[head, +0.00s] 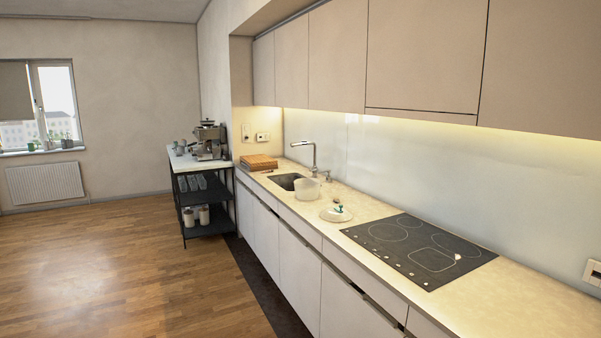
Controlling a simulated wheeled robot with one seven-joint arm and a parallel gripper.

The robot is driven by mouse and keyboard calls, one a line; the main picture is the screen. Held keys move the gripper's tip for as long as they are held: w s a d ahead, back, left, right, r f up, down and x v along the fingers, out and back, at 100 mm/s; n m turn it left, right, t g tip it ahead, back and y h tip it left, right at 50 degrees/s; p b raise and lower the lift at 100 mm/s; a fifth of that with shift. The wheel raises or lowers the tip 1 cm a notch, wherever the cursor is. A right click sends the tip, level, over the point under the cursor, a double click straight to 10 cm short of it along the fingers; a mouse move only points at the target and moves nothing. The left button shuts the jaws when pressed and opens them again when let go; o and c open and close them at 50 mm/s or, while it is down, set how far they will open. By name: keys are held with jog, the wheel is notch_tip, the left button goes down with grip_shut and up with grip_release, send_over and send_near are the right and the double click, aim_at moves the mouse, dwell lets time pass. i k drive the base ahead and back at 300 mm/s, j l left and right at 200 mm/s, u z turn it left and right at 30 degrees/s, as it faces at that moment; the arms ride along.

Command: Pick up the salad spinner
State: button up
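A whitish, translucent bowl-shaped vessel (306,189) stands on the counter, close to the right edge of the sink. A low, round white piece (336,215) with a small dark green and pale part on top lies a little nearer, close to the counter's front edge. These may be the salad spinner's bowl and lid, but they are too small to tell for sure. The two look apart. My gripper is not in view.
The counter (540,305) has a black cooktop (415,248) right of the white pieces. Behind them are a sink (287,182) and faucet (312,160). A wooden board stack (258,162) and coffee-machine cart (183,158) are farther back. The wooden floor (110,260) is clear.

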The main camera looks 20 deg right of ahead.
aim_at(306, 189)
jog(key=i, duration=2.4)
jog(key=i+j+z, duration=0.1)
jog(key=i, duration=1.1)
jog(key=i+j, duration=0.1)
jog(key=i, duration=1.1)
